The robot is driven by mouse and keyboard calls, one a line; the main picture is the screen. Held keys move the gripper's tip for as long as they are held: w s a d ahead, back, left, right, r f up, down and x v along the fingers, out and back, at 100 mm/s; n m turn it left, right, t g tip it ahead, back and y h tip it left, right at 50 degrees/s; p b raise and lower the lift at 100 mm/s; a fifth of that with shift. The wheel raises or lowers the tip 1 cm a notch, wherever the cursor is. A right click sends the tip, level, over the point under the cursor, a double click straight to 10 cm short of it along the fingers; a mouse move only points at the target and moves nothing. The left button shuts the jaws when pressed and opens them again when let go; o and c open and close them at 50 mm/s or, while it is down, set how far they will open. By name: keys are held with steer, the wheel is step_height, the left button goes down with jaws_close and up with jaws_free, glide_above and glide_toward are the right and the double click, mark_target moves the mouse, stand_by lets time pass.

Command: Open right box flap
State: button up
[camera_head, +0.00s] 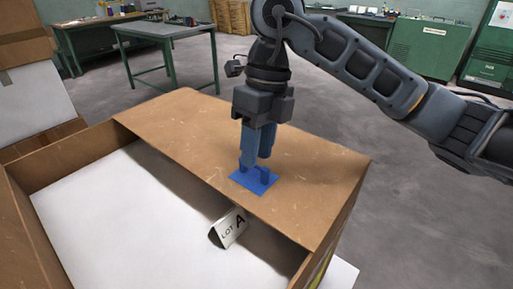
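A large open cardboard box (70,155) fills the lower left, with a white surface inside it. Its wide brown flap (185,125) lies across the far right side of the box and covers part of the opening. A blue plate with small upright parts (258,181) is fixed on the flap, near its inner edge. My gripper (257,160) points straight down at this blue piece. Its blue fingertips are at or just over the upright parts. The fingers and the piece are of like colour and overlap, so I cannot tell whether they grip it.
A white tent card reading "LOT A" (231,229) stands inside the box beside the flap's inner edge. A green-legged table (165,34) stands behind the box. Stacked cartons (22,45) are at the left. Green cabinets (430,46) are at the back right. Bare grey floor lies to the right.

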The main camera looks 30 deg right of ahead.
steer(key=shift+a+f, duration=0.1)
steer(key=shift+f, duration=0.35)
steer(key=shift+c, duration=0.2)
steer(key=shift+s, duration=0.1)
jaws_close()
stand_by(0.9)
